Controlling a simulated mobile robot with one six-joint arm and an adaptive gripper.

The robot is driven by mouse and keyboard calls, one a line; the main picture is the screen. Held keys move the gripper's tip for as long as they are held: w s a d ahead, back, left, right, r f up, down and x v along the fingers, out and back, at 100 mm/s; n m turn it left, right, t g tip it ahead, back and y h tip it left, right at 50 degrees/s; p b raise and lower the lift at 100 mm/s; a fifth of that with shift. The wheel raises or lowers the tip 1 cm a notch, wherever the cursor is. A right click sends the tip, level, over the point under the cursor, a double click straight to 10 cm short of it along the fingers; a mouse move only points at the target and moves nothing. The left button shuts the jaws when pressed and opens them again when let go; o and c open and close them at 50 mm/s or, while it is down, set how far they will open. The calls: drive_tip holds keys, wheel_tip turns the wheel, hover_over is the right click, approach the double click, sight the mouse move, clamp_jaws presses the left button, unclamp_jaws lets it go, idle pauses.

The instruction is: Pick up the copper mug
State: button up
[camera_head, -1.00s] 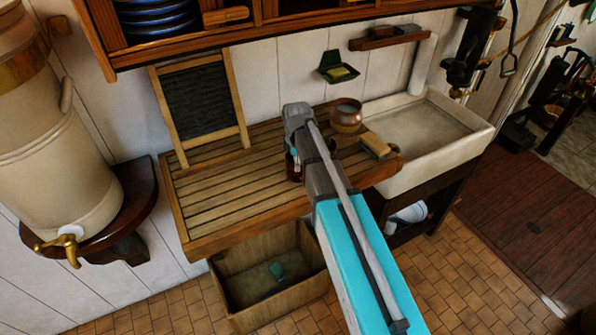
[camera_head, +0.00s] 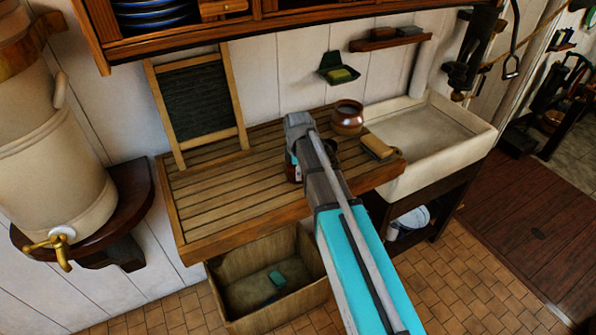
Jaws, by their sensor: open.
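A round, brownish copper-coloured vessel (camera_head: 347,118) stands upright on the slatted wooden drainboard (camera_head: 225,205), near the sink. I cannot tell from its shape whether it is the copper mug. The dark brown edge of another round thing (camera_head: 331,146) shows just right of my arm, which hides most of it. My gripper (camera_head: 294,168) points down over the drainboard, left of both. It is open, but its fingers are mostly hidden by my wrist and are small. A dark reddish shape is at its fingers, too small to make out.
A tan block or brush (camera_head: 378,146) lies at the drainboard's right end, beside the pale sink (camera_head: 425,135). A washboard (camera_head: 198,105) leans on the wall. A green soap holder (camera_head: 338,70) hangs above. A wooden crate (camera_head: 228,300) is below. The drainboard's left half is clear.

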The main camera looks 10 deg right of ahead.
clamp_jaws()
drive_tip(key=shift+r, duration=0.2)
idle(0.6)
wheel_tip(320, 180, up, 2)
drive_tip(key=p, duration=0.2)
drive_tip(key=shift+r+p, duration=0.1)
drive_tip(key=shift+p, duration=0.2)
drive_tip(key=s+d+r+p, duration=0.1)
drive_tip(key=s+r+p, duration=0.9)
drive_tip(key=s, duration=0.4)
drive_tip(key=shift+d+r, duration=0.2)
